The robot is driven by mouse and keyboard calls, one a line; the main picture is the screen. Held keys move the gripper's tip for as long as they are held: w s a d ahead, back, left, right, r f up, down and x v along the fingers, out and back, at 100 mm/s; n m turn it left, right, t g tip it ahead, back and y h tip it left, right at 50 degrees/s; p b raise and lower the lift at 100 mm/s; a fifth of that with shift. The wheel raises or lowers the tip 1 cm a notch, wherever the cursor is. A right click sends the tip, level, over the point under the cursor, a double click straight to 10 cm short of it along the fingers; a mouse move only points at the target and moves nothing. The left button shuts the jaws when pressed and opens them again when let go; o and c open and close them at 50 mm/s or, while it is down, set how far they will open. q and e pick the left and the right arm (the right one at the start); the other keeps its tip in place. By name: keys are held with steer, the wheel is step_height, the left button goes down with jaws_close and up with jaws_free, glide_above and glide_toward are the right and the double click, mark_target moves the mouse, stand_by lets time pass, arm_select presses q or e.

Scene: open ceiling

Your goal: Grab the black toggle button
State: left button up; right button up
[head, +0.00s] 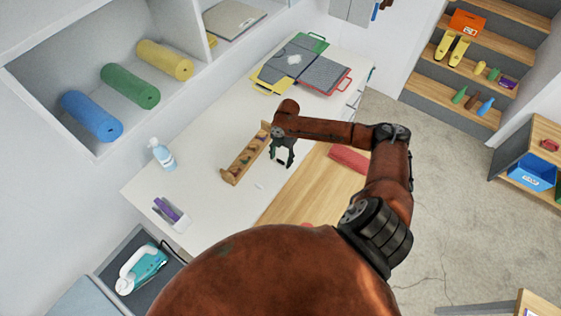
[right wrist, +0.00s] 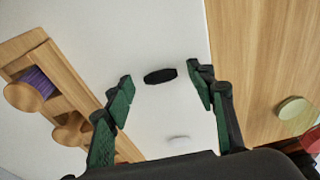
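The black toggle button (right wrist: 160,76) is a small dark oval lying on the white table (right wrist: 150,30), seen in the right wrist view. It lies between and just beyond the fingertips of my right gripper (right wrist: 160,88), which is open with nothing between its green-padded fingers. In the head view my right gripper (head: 283,160) points down over the table beside the wooden rack, and the button cannot be made out there. My left gripper does not show.
A wooden rack (head: 228,176) with knobs stands left of my right gripper; it also shows in the right wrist view (right wrist: 88,98). A small white piece (right wrist: 178,138) lies near the button. A wooden board (head: 290,197) lies to the right. A spray bottle (head: 161,155) stands farther left.

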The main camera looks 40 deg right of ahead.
steer(key=shift+s, duration=0.1)
steer(key=c, duration=0.8)
steer(key=shift+r, duration=0.1)
